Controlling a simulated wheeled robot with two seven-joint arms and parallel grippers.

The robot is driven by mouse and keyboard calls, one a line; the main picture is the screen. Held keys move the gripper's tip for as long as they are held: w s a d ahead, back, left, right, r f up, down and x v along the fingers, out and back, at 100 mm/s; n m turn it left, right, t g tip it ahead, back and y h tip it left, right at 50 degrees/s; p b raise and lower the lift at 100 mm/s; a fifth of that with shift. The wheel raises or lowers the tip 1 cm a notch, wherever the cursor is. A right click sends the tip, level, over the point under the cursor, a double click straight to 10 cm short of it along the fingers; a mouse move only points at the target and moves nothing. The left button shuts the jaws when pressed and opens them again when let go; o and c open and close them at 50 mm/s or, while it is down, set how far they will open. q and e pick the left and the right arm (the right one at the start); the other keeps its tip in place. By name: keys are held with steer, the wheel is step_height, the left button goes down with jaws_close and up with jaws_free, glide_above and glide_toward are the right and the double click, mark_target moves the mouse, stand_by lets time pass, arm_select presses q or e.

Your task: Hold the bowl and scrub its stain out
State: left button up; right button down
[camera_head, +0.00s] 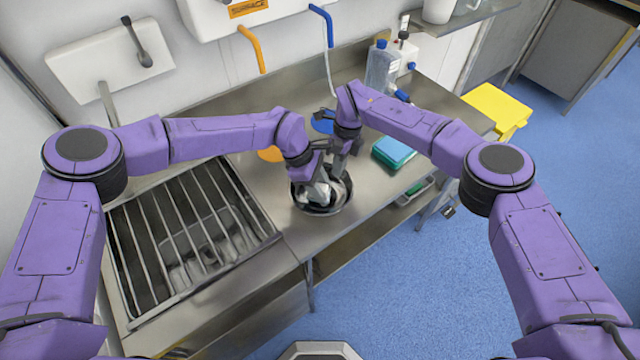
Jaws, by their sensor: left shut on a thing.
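A round, dark-rimmed metal bowl (338,207) sits on the steel counter near its front edge, in the middle of the view. My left gripper (316,192) reaches down into the bowl's left side and is shut, seemingly on the bowl's wall; its fingers hide much of the inside. My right gripper (340,165) points down at the far side of the bowl, close to my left gripper. Its fingertips are too small and covered to tell whether they are open or hold anything. No stain can be made out.
A barred sink (190,235) lies left of the bowl. A teal box-like item (393,152) lies to the right, an orange disc (270,154) and a blue disc (323,125) behind. A clear bottle (382,68) stands at the back. A yellow bin (497,108) stands beyond the counter.

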arm_select(q)
steer(key=shift+f, duration=0.6)
stand_by(0.7)
steer(key=shift+d, duration=0.1)
steer(key=shift+s+d, duration=0.4)
steer(key=shift+w+a, duration=0.8)
steer(key=shift+a, duration=0.2)
steer(key=shift+s+d, duration=0.8)
steer(key=shift+d, duration=0.15)
steer(key=shift+w+a, duration=0.75)
steer(key=shift+a, duration=0.2)
steer(key=shift+s+d, duration=0.4)
steer(key=shift+d, duration=0.05)
steer(key=shift+r, duration=3.5)
